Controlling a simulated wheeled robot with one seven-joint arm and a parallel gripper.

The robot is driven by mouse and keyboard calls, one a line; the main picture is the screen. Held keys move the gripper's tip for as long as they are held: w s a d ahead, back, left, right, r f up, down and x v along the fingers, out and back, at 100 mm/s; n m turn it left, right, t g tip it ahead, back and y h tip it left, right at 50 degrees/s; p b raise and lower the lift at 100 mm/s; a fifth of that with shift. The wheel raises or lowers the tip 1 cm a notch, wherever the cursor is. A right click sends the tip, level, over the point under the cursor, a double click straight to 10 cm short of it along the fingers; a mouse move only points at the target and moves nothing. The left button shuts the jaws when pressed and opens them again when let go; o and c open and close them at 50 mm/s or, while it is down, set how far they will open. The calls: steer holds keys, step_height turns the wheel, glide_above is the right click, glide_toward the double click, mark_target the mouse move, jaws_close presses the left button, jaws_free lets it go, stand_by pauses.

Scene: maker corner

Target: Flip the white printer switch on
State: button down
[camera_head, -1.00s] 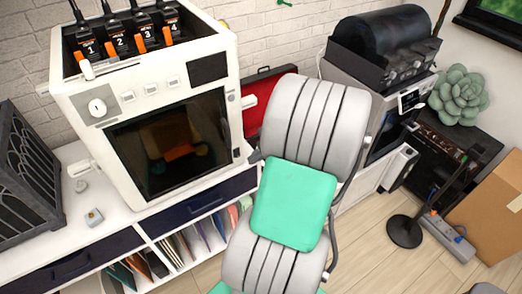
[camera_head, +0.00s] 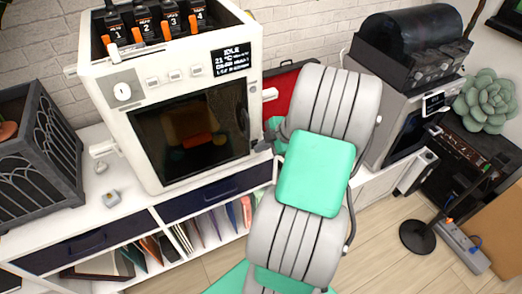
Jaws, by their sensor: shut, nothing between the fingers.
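The white printer (camera_head: 245,45) stands on the white cabinet at the left, with several numbered filament units (camera_head: 155,25) on top. Its small screen (camera_head: 231,61) is lit and reads "IDLE" with a temperature. A round white knob (camera_head: 123,92) and a row of small buttons (camera_head: 175,75) are on its front. My gripper (camera_head: 259,147) is small and dark, shut and empty, at the printer's lower right front edge. I cannot tell if it touches the printer. The switch cannot be made out clearly; the arm and gripper may cover it.
My grey and green arm fills the centre. An open red case (camera_head: 288,90) lies behind it. A dark planter (camera_head: 40,155) stands at the left. A machine with a black drum (camera_head: 415,35) stands at the right. A power strip (camera_head: 465,250) lies on the floor.

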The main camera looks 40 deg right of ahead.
steer(key=shift+r, duration=0.2)
steer(key=shift+r+p, duration=0.3)
steer(key=shift+r, duration=0.4)
steer(key=s+a+f+b+v, duration=0.1)
steer(key=s+b+v, duration=0.1)
steer(key=v, duration=1)
steer(key=shift+s, duration=0.2)
steer(key=shift+a, duration=0.1)
